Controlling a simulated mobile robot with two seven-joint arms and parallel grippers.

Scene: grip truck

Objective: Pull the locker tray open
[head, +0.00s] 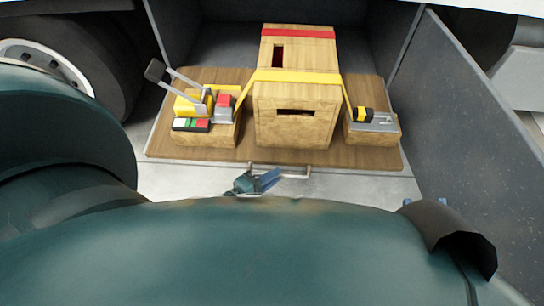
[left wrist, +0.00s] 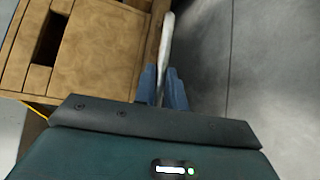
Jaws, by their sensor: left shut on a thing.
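The locker tray (head: 330,157) is a wooden board in the open locker, with a pale metal handle (head: 296,175) along its front edge. My left gripper (head: 262,182) is at the left part of this handle. In the left wrist view, its blue fingers (left wrist: 163,88) are shut on the handle bar (left wrist: 166,38), which runs up between them. My dark green arm hides the space below the handle. At the right, two small blue tips of my right gripper (head: 425,203) show apart beyond its dark housing, with nothing seen between them.
The tray carries a tall wooden box (head: 297,115) with red and yellow straps. A low block with a yellow ratchet (head: 200,105) stands left of it, and another block (head: 372,130) stands right. A grey locker door (head: 475,120) stands open at the right. A wheel (head: 75,60) is at the left.

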